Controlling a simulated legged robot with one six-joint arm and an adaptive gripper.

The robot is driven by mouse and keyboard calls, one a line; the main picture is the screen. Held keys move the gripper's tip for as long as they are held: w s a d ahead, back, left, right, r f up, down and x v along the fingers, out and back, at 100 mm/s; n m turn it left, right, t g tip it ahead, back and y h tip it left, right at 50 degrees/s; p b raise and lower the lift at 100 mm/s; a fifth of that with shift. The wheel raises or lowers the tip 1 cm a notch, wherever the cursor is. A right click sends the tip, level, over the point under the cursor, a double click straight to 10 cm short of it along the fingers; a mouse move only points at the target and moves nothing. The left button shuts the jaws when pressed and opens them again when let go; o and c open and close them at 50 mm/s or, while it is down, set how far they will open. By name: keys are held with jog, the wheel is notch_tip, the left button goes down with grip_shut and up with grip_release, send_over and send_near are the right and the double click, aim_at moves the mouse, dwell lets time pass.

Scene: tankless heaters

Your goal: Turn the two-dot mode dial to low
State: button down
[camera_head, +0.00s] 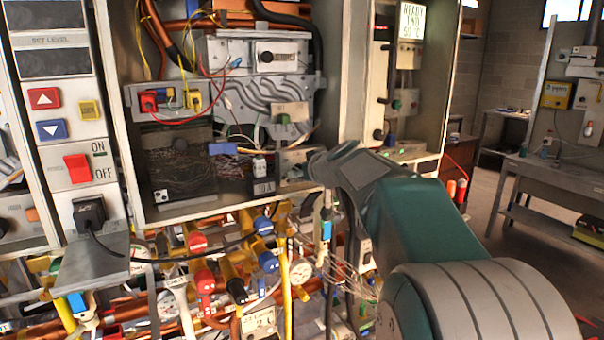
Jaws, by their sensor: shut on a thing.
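I cannot pick out the two-dot mode dial; its dots are too small to see or are hidden. A small box with a round dark green knob (283,118) sits at the right inside the open heater cabinet. A lower grey box (297,155) sits beneath it. My teal and grey arm reaches in from the lower right, and its far end overlaps the cabinet's lower right edge. My gripper and its fingertips are hidden beyond the arm, so what they touch does not show.
A control panel with a red ON/OFF switch (77,168) stands at the left. Pipes and valves with red and blue handles (205,281) crowd below the cabinet. A second cabinet has a lit READY display (412,21). A grey workbench (560,178) stands at the right beyond open floor.

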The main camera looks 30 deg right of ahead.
dwell(0.4)
jog(key=shift+c, duration=1.5)
grip_release()
jog(key=v, duration=1.1)
jog(key=shift+s, duration=0.35)
jog(key=shift+r, duration=0.15)
